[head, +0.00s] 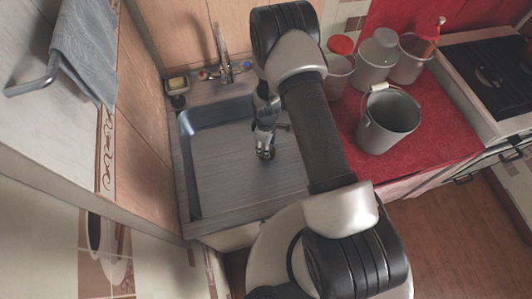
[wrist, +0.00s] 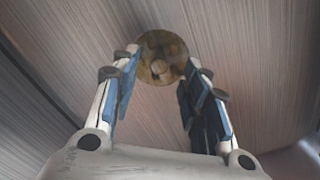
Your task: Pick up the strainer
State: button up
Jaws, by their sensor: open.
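The strainer (wrist: 152,72) shows in the wrist view as a small round brassy disc with a paler knob-like middle. It appears to lie on the striped sink floor, just beyond my fingertips. My gripper (wrist: 165,63) is open and empty, with one blue-padded finger to each side of the strainer in the picture. I see a gap between the fingers and cannot tell whether either touches it. In the head view my gripper (head: 265,153) points down inside the sink (head: 225,175), and I cannot make out the strainer there.
A faucet (head: 223,58) and a soap dish (head: 177,86) are behind the sink. A grey bucket (head: 388,122) stands on the red counter (head: 440,140) to the right, with several canisters (head: 376,60) behind it. A stove (head: 490,75) is at the far right. The sink's left side is clear.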

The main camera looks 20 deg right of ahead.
notch_tip(320, 180, down, 3)
jog(key=shift+f, duration=0.1)
jog(key=shift+c, duration=0.2)
grip_shut()
dwell(0.4)
